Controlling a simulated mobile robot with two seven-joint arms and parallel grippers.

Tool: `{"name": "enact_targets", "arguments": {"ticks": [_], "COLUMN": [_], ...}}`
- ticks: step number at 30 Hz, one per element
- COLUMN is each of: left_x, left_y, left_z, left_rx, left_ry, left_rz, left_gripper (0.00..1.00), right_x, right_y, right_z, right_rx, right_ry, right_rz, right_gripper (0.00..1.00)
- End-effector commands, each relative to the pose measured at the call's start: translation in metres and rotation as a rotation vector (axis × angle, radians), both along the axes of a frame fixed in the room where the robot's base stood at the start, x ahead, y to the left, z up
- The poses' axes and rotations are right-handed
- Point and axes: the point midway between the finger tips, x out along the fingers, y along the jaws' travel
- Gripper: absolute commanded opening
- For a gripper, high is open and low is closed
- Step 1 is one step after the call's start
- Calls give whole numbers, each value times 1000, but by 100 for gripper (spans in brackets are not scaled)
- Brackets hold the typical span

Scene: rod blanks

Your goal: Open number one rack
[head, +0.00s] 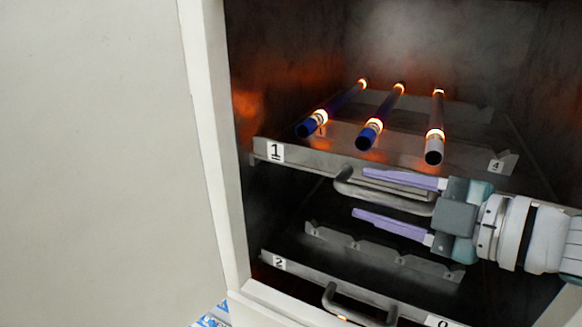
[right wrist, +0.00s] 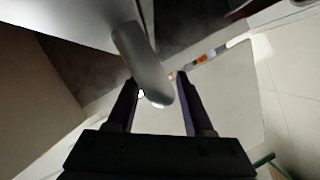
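The number one rack (head: 315,160) is the upper rack in the open cabinet, marked with a "1" label at its left front. It bears three rods with glowing bands: two with blue ends (head: 307,130) (head: 366,138) and one with a grey end (head: 434,155). A metal bar handle (head: 348,190) is on its front. My right gripper (head: 360,193) comes in from the right, open, one purple finger above the handle bar and one below. In the right wrist view the handle (right wrist: 145,65) reaches in between the spread fingers (right wrist: 155,85); contact cannot be told. My left gripper is out of view.
A second rack (head: 300,272), marked "2", sits below with its own handle (head: 335,305). A large pale door or panel (head: 90,150) fills the left side. The cabinet's white frame (head: 212,150) edges the opening.

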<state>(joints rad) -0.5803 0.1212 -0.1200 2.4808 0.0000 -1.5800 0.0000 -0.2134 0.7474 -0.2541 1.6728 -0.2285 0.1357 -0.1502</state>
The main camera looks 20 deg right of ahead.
Motion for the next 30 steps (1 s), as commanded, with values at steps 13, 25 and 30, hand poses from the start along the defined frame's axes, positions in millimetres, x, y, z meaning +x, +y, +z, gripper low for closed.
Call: {"name": "enact_targets", "arguments": {"ticks": [13,25,30], "left_x": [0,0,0], "left_y": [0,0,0], "left_z": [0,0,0], "left_rx": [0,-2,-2], "left_ry": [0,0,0], "left_rz": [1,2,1], "left_gripper": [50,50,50], "right_x": [0,0,0], "right_y": [0,0,0], "right_z": [0,0,0], "right_rx": [0,0,0], "right_ry": [0,0,1], "right_rz": [0,0,1], "right_gripper": [2,0,0]}}
